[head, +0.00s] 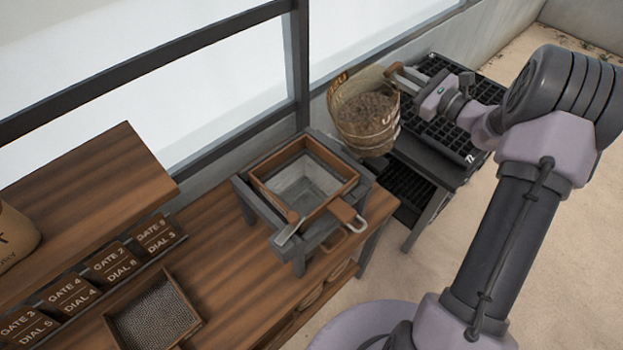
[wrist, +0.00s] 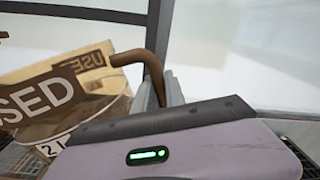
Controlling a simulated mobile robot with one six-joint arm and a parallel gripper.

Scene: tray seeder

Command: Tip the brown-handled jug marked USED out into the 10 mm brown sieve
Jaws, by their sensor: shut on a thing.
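The jug (head: 367,112) is a clear, amber-tinted vessel with brown grainy contents, held in the air near the window wall. In the wrist view the jug (wrist: 70,95) shows the word USED on a brown band, and its brown handle (wrist: 140,58) runs into my gripper (wrist: 166,92). My gripper (head: 408,82) is shut on that handle. The jug looks roughly upright, perhaps slightly tilted. The sieve with a brown wooden frame (head: 262,172) sits on a grey stand at the bench's right end, left of and below the jug. Its size mark is not readable.
Black cell trays (head: 463,80) lie on a dark table (head: 440,165) behind the jug. A small square wooden-framed tray or sieve (head: 153,312) lies at the front left of the bench (head: 225,270). Gate and dial plaques (head: 112,258) line the shelf. The window frame (head: 299,65) stands close behind.

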